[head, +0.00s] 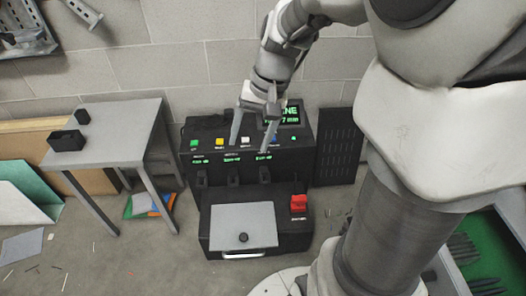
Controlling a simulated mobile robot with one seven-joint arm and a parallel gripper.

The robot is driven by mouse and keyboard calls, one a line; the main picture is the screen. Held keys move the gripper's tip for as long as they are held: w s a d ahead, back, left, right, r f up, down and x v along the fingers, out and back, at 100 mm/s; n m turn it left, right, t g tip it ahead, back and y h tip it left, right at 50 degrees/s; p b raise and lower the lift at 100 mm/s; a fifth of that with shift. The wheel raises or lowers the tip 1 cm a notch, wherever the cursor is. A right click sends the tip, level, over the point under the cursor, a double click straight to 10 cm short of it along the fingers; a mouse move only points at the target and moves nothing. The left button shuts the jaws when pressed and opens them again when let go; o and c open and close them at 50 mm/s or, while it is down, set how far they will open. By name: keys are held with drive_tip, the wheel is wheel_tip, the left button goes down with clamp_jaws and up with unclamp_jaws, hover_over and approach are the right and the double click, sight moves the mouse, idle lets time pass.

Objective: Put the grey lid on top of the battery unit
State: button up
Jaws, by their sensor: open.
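The grey lid (228,222) is a flat, light plate with a dark round knob. It lies on the low front part of a black unit (212,242), which I take to be the battery unit, above a pale handle bar. I cannot tell whether it is fully seated. My gripper (251,147) points down, well behind the lid, in front of or over the taller black console (210,160). Its two fingers are spread wide with nothing between them, and they hide part of the console's top and front.
The console has coloured buttons, green displays and a lit screen (291,114). A grey table (118,128) at left holds two small black boxes. A dark slotted panel (338,147) stands right. Floor at front left has scattered debris.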

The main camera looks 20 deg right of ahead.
drive_tip(key=s+a+r+n+t+h, duration=0.2)
drive_tip(key=s+r+n+t, duration=0.2)
drive_tip(key=s+r, duration=0.3)
drive_tip(key=s+n, duration=0.1)
drive_tip(key=s, duration=0.4)
drive_tip(key=shift+t+h, duration=0.3)
drive_tip(key=shift+h, duration=0.1)
drive_tip(key=shift+s+r, duration=0.15)
drive_tip(key=shift+r, duration=0.05)
wheel_tip(320, 180, up, 26)
drive_tip(key=p, duration=2.6)
